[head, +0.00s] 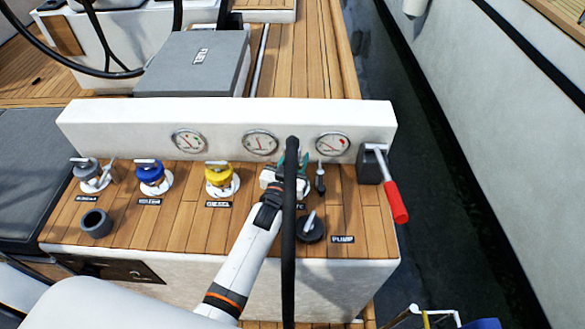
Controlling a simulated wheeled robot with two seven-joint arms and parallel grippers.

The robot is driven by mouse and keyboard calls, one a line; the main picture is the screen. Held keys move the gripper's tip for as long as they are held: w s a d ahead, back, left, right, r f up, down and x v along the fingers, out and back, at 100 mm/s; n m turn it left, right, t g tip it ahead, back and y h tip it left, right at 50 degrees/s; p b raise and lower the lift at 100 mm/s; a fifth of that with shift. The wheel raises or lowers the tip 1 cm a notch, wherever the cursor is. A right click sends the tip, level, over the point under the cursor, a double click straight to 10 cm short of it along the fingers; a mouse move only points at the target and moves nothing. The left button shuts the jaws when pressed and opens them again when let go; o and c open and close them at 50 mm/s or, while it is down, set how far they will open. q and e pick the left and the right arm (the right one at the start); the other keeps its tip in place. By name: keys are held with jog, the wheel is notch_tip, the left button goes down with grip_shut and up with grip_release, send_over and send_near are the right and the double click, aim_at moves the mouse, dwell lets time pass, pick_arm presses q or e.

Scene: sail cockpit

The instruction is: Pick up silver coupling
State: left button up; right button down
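A short grey, open-topped cylinder (96,223) stands on the wooden console top at the left front; it is the most coupling-like thing in view, though its dull grey leaves me unsure that it is the silver coupling. My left gripper (289,168) is over the right half of the console, well to the right of the cylinder. My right gripper is not in view.
Grey (87,172), blue (150,175) and yellow (219,176) valves stand in a row behind the cylinder. A white gauge panel (110,127) rises behind them. Wood around the cylinder is clear.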

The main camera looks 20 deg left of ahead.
pick_arm(q)
grip_shut()
notch_tip(320, 180, up, 11)
jog(key=shift+f+p, duration=0.1)
jog(key=shift+p, duration=0.6)
notch_tip(320, 180, up, 2)
jog(key=p, duration=0.2)
jog(key=shift+r+p, duration=0.25)
jog(key=shift+p, duration=0.1)
jog(key=shift+f, duration=0.1)
